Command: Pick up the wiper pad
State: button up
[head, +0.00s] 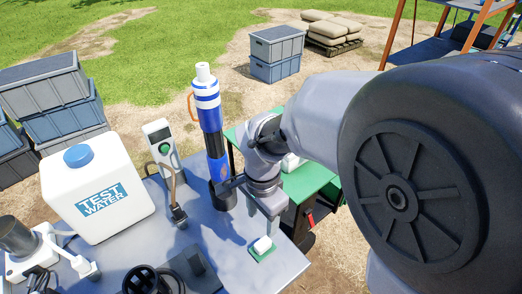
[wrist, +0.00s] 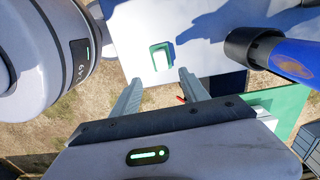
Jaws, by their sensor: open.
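The wiper pad (head: 264,245) is a small white block with a green base, lying near the right front corner of the grey-blue table (head: 226,245). In the wrist view, the pad (wrist: 161,57) shows as a white piece with green around it, just beyond and roughly between my fingertips. My gripper (head: 266,219) hangs over that corner, above the pad. In the wrist view, both fingers of my gripper (wrist: 159,79) are spread wide with nothing between them.
A blue-and-white cylinder (head: 208,110) stands in a dark holder left of my gripper. A white TEST WATER container (head: 97,196), a handheld meter (head: 163,147) and a black cable connector (head: 179,214) are further left. A green surface (head: 305,180) lies behind.

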jog(key=b, duration=0.3)
send_near(263, 242)
jog(key=f, duration=0.5)
jog(key=shift+s+a, duration=0.2)
jog(key=shift+s, duration=0.05)
jog(key=f+b, duration=0.1)
jog(key=f, duration=0.1)
jog(key=f+b, duration=0.2)
jog(key=f, duration=0.1)
jog(key=shift+w+d+f, duration=0.15)
jog(key=shift+w+f, duration=0.1)
jog(key=shift+f, duration=0.05)
jog(key=shift+r, duration=0.15)
jog(key=shift+c, duration=0.4)
grip_shut()
